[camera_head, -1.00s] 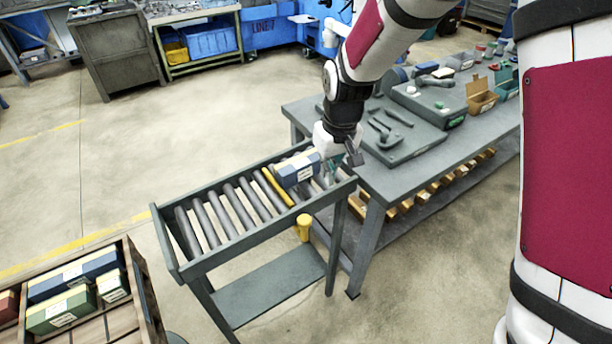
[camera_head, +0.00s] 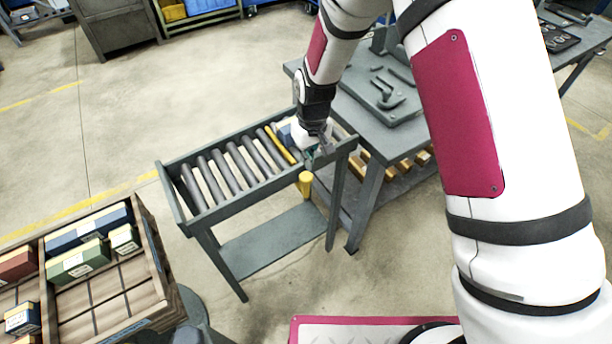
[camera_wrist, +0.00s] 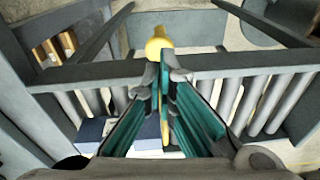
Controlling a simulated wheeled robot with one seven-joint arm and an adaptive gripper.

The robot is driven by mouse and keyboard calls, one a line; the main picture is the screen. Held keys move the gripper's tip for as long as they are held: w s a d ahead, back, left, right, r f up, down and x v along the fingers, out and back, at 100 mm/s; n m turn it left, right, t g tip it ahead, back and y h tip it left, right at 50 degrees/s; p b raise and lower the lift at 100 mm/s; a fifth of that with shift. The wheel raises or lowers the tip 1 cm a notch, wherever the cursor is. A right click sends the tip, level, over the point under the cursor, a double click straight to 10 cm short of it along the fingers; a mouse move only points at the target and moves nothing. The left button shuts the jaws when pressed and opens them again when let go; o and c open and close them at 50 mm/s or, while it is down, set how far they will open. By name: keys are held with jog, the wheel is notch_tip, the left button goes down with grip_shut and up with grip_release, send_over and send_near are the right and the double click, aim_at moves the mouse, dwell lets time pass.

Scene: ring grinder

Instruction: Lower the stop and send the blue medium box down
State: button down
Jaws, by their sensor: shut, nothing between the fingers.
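The roller conveyor (camera_head: 245,205) has grey rollers and a yellow crossbar (camera_head: 281,146), which looks like the stop. The blue box (camera_head: 285,133) lies on the rollers at the right end, against the bar's right side, partly hidden by my gripper. In the wrist view the box (camera_wrist: 92,130) is left of the fingers. A yellow cylinder (camera_head: 305,184) sits below the near rail; its rounded top (camera_wrist: 158,46) shows beyond the rail in the wrist view. My gripper (camera_head: 314,154) is shut and empty over the near rail, its tips (camera_wrist: 161,75) pointing towards that cylinder. Whether they touch anything is unclear.
A wooden crate (camera_head: 152,240) with blue, green and red boxes stands at the lower left. A grey workbench (camera_head: 362,128) with tools adjoins the conveyor's right end. A lower shelf (camera_head: 270,240) lies under the conveyor. The floor behind the conveyor is clear.

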aim_at(307, 178)
jog(key=shift+w+a+f+b, duration=0.15)
jog(key=shift+f+b, duration=0.35)
jog(key=shift+f, duration=1)
jog(key=shift+w+f+b, duration=0.15)
jog(key=shift+f+b, duration=0.35)
jog(key=shift+f, duration=1)
jog(key=shift+f, duration=0.1)
